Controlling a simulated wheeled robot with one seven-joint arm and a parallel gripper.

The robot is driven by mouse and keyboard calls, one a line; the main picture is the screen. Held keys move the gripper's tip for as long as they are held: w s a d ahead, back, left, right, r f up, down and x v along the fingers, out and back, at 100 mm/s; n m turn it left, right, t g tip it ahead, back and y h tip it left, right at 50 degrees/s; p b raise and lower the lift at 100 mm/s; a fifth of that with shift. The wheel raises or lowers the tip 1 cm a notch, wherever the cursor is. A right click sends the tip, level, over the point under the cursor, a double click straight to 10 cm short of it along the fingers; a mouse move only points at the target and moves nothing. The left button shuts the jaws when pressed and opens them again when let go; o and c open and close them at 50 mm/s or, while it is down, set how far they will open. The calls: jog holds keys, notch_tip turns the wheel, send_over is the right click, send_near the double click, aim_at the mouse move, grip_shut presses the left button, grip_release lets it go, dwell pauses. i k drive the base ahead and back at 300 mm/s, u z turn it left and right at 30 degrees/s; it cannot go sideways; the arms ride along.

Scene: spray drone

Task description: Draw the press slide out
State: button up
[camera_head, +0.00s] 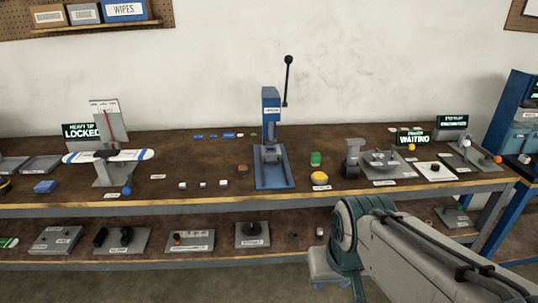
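A blue press (271,110) stands upright near the middle of the workbench, with a black lever (288,75) rising at its right, topped by a ball. At its foot is a blue tray-like base (274,182) reaching toward the bench's front edge. I cannot tell at this size which part of the base is the slide or how far it is drawn. My arm comes in from the lower right, in front of the bench and to the right of the press. My gripper is not visible, and nothing of mine touches the press.
A yellow button (319,178) and a green block (315,158) sit just right of the press. Small white blocks (203,184) lie to its left. A grey fixture (352,160) stands farther right. A lower shelf (200,256) holds several grey plates.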

aim_at(268, 158)
jog(key=z, duration=0.1)
jog(key=k, duration=0.4)
jog(key=u, duration=1)
jog(key=i, duration=1.05)
jog(key=z, duration=0.55)
jog(key=i, duration=1.05)
jog(key=z, duration=0.95)
